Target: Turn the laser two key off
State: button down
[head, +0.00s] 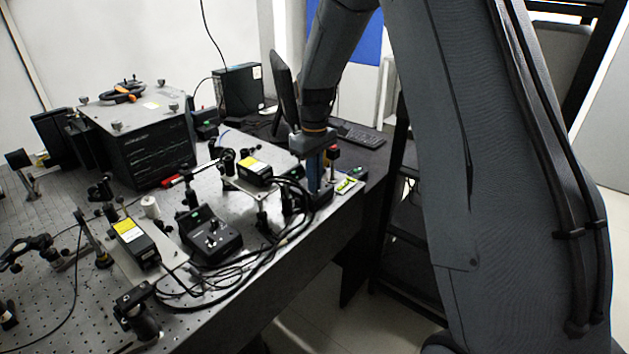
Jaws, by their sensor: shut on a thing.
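My gripper (317,184) comes down from above at the right end of the optical bench. Its blue fingers point down onto a small black control box (318,198), which looks like the laser two controller. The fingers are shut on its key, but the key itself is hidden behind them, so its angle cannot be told. A second black control box (210,240) with small knobs stands in the open to the left. A laser head with a yellow label (255,172) sits just left of my gripper.
Another yellow-labelled laser head (136,241) is at the front left. Black cables (262,262) loop along the bench's front edge. A large black box (146,140) stands behind. A monitor (284,88) and keyboard (361,135) are beyond my gripper.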

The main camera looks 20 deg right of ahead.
jog(key=shift+n, duration=0.5)
jog(key=c, duration=1.9)
grip_release()
jog(key=shift+c, duration=0.2)
jog(key=shift+r, duration=0.1)
jog(key=shift+r+b, duration=1.15)
jog(key=shift+r, duration=2.7)
jog(key=s+f+m, duration=0.3)
jog(key=s, duration=0.9)
jog(key=s+f+m+t, duration=0.1)
jog(key=s+f+m, duration=0.3)
jog(key=s, duration=0.9)
jog(key=shift+f, duration=0.25)
